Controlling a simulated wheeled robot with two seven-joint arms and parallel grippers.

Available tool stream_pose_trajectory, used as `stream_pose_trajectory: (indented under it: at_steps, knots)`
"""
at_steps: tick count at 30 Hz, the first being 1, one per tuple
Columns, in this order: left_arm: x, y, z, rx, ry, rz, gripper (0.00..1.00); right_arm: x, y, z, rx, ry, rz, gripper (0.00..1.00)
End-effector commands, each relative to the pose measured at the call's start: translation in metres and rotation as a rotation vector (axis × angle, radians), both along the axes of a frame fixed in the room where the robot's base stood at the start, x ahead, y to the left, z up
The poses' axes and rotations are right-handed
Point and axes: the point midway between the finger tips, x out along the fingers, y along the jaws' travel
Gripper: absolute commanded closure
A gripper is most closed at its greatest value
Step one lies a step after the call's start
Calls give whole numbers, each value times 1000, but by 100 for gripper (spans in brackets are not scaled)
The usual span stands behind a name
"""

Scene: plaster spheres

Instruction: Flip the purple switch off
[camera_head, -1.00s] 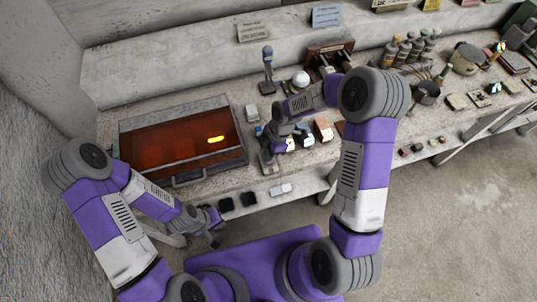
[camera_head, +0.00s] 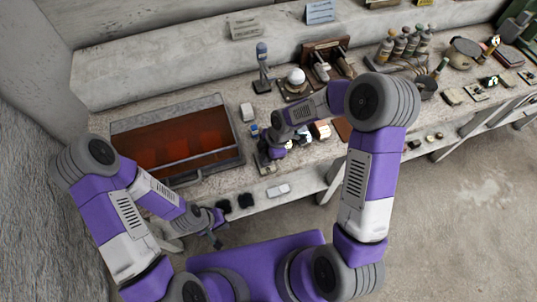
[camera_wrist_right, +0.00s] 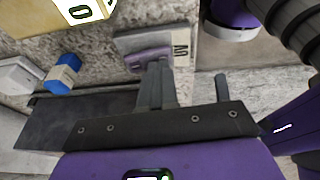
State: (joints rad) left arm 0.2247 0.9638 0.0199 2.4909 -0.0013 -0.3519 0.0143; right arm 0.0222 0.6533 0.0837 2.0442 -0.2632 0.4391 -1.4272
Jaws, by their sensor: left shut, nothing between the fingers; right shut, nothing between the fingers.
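My left gripper (camera_head: 217,243) is shut and empty in front of the bench, away from the switch.
A glass-sided tank of red liquid (camera_head: 178,147) stands left of my right gripper, with no glow in it. A white sphere (camera_head: 296,76) and bottles (camera_head: 400,45) stand farther back.

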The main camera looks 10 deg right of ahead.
Motion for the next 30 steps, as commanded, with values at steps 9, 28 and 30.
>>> stream_pose_trajectory:
  at_steps: [9,28,30]
  knots:
    - [0,0,1,0,0,1,100,10,0,2,1,0,-3,100]
    - [0,0,11,0,0,0,100,14,1,18,1,-1,-1,100]
    - [0,0,19,0,0,0,100,13,2,30,1,-1,1,100]
